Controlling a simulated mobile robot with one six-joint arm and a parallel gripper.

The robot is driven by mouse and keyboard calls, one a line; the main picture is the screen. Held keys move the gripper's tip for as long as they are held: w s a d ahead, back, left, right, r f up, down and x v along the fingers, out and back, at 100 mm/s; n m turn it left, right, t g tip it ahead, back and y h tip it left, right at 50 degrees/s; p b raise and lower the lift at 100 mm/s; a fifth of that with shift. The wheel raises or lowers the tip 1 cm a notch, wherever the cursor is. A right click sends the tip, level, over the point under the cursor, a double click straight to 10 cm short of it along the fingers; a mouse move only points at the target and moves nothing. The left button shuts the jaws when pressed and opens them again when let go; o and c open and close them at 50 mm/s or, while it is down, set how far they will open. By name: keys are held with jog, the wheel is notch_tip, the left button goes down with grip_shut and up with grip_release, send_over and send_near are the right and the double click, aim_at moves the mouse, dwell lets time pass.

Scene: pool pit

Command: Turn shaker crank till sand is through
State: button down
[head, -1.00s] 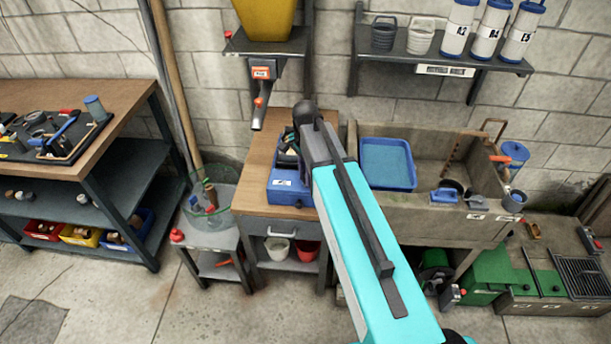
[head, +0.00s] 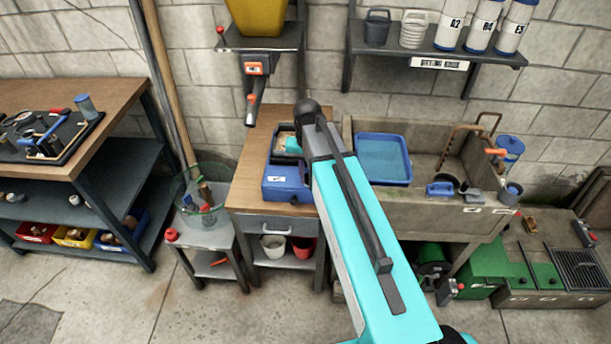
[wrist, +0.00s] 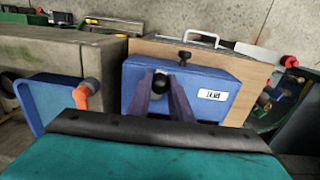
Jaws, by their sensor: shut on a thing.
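The shaker (head: 287,183) is a blue box with a white label on the wooden cabinet. Its top opening shows some pale sand (head: 283,140), partly hidden by my arm. In the wrist view the shaker (wrist: 200,85) fills the middle. My gripper (wrist: 162,84) has both fingers shut on a dark round knob, seemingly the crank's (wrist: 160,80), in front of the blue face. The rest of the crank is hidden. In the head view my arm covers the gripper's fingertips.
A blue tray (head: 384,178) lies in the stone sink to the right. A yellow hopper (head: 258,18) with a chute hangs above the cabinet. An orange handle (wrist: 83,98) shows left of the shaker in the wrist view. A green net bin (head: 219,190) stands to the left.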

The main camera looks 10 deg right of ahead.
jog(key=n, duration=0.1)
jog(key=d+n, duration=0.1)
jog(key=n, duration=0.1)
jog(key=shift+s, duration=0.2)
jog(key=n, duration=0.2)
jog(key=d+n, duration=0.1)
jog(key=shift+n, duration=0.4)
jog(key=n, duration=0.1)
jog(key=d+n, duration=0.1)
jog(key=n, duration=0.1)
jog(key=shift+w+b, duration=0.2)
jog(key=shift+b, duration=0.1)
jog(key=shift+w+d+n, duration=0.15)
jog(key=shift+n, duration=0.75)
jog(key=shift+w+d+n, duration=0.1)
jog(key=shift+d+n, duration=0.05)
jog(key=shift+n, duration=0.75)
jog(key=c, duration=1.6)
grip_release()
jog(key=shift+d, duration=0.1)
jog(key=shift+r, duration=0.15)
